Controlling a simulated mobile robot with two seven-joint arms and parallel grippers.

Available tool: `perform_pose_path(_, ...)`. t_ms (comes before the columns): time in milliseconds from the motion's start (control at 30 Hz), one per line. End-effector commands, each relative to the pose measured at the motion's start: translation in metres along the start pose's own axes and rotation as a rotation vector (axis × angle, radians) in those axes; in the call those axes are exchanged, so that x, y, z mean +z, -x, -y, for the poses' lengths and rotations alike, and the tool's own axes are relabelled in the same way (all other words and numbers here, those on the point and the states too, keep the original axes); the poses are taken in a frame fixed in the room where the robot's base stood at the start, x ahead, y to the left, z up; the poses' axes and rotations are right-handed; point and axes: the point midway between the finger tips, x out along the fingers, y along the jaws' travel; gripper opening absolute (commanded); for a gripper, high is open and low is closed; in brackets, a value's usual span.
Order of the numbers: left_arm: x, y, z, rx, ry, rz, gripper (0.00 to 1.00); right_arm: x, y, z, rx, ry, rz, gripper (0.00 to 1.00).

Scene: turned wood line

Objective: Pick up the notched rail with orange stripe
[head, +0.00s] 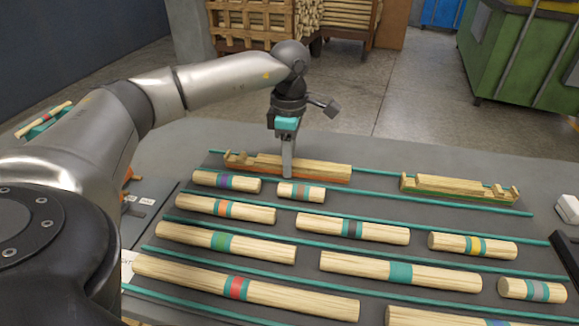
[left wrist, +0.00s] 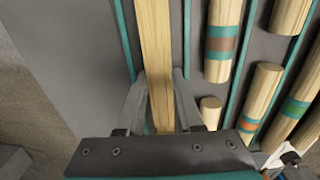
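The notched rail with an orange stripe (head: 322,171) is a pale wooden bar with notches at its left end and orange along its lower edge. It lies at the back of the table. My left gripper (head: 287,173) points straight down at its middle. In the left wrist view the rail (left wrist: 156,45) runs between the two fingers of my left gripper (left wrist: 160,78), one on each side. The fingertips are very close to its sides; whether they press on it cannot be made out. My right gripper is in neither view.
A similar notched rail with a green stripe (head: 450,188) lies to the right. Bare table lies behind the rail.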

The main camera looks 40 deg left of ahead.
Motion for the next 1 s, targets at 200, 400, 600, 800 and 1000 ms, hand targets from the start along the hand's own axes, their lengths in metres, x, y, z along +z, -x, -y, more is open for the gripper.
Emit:
perform_pose_path(200, 0.0, 0.0002, 0.0, 0.0, 0.0, 0.0, 0.0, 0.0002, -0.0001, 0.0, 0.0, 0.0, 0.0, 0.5)
perform_pose_path(400, 0.0, 0.0003, 0.0, 0.0, 0.0, 0.0, 0.0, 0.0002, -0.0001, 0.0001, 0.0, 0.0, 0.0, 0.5)
perform_pose_path(600, 0.0002, 0.0007, -0.0002, 0.001, 0.0, 0.001, 0.0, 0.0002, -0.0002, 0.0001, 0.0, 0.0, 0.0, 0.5)
perform_pose_path(800, 0.0002, 0.0021, -0.0002, 0.001, 0.0, 0.001, 0.0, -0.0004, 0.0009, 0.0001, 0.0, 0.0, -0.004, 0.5)
perform_pose_path(1000, 0.0002, 0.0076, -0.0002, 0.001, 0.0, 0.001, 0.0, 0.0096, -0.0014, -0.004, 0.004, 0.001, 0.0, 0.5)
